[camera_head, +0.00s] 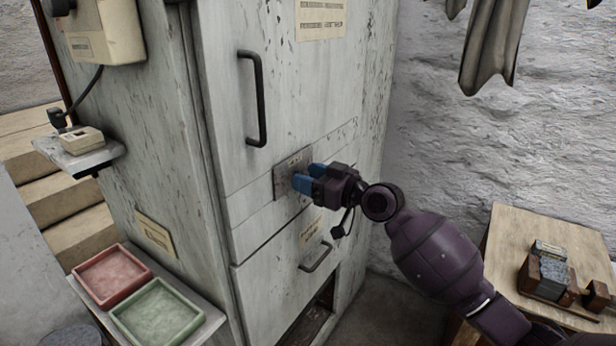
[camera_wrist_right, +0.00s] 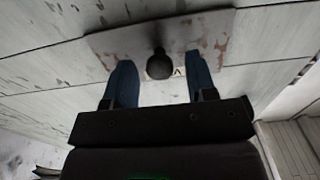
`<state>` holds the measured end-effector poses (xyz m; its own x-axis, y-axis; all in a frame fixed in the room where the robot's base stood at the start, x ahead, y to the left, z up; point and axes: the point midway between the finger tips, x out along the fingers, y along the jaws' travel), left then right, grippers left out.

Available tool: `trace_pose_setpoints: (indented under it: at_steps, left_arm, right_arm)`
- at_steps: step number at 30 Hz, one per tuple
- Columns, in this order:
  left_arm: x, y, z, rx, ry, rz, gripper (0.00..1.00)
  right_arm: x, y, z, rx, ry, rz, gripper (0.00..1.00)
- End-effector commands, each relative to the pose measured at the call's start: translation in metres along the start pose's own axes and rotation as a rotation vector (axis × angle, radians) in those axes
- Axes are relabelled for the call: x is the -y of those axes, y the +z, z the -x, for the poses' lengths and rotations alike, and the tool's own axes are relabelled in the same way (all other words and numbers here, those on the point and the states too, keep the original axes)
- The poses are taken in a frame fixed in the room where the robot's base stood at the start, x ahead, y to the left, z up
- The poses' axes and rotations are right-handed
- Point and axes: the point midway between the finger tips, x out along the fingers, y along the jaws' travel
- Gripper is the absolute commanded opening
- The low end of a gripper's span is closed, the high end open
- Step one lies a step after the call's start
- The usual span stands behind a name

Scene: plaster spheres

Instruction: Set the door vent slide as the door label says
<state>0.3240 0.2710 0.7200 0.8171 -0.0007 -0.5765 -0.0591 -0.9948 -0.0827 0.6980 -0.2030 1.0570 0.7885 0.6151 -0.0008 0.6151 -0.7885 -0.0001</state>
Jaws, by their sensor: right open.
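The vent slide is a small metal plate (camera_head: 281,183) on the worn white door (camera_head: 300,90), below the long black handle. In the right wrist view the plate (camera_wrist_right: 108,44) carries a round black knob (camera_wrist_right: 160,65). My right gripper (camera_head: 303,176) is at the plate with its blue fingers pointing at it. In the right wrist view the gripper (camera_wrist_right: 162,82) is open, one finger on each side of the knob, with visible gaps. A paper label (camera_head: 320,18) is on the upper door; its text is too small to read. My left gripper is not in view.
A lower panel has a small handle (camera_head: 315,257) and a paper tag (camera_head: 311,229). Red (camera_head: 112,275) and green (camera_head: 157,312) trays sit on a left shelf. A wooden table (camera_head: 520,236) with dark blocks stands right. Cloth (camera_head: 492,45) hangs at the upper right.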

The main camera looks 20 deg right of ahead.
Motion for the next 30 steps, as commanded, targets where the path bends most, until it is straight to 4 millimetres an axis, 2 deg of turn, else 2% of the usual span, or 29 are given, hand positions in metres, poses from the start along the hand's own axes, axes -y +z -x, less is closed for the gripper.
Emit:
trace_pose_setpoints:
  at_steps: [11, 21, 27, 30]
  left_arm:
    - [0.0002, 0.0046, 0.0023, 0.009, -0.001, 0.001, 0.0]
    - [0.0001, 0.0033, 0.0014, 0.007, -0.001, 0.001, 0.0]
    - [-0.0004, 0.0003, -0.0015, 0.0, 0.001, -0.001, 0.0]
    - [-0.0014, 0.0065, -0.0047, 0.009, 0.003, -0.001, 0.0]
  right_arm:
    - [0.0004, -0.0004, -0.0052, 0.0, -0.001, 0.0, 0.51]
    - [0.0003, -0.0003, -0.0049, -0.001, 0.0, 0.0, 0.01]
    - [-0.0005, 0.0002, -0.0049, 0.0, 0.0, 0.0, 0.0]
    - [-0.0066, 0.0033, -0.005, 0.002, 0.0, 0.0, 0.0]
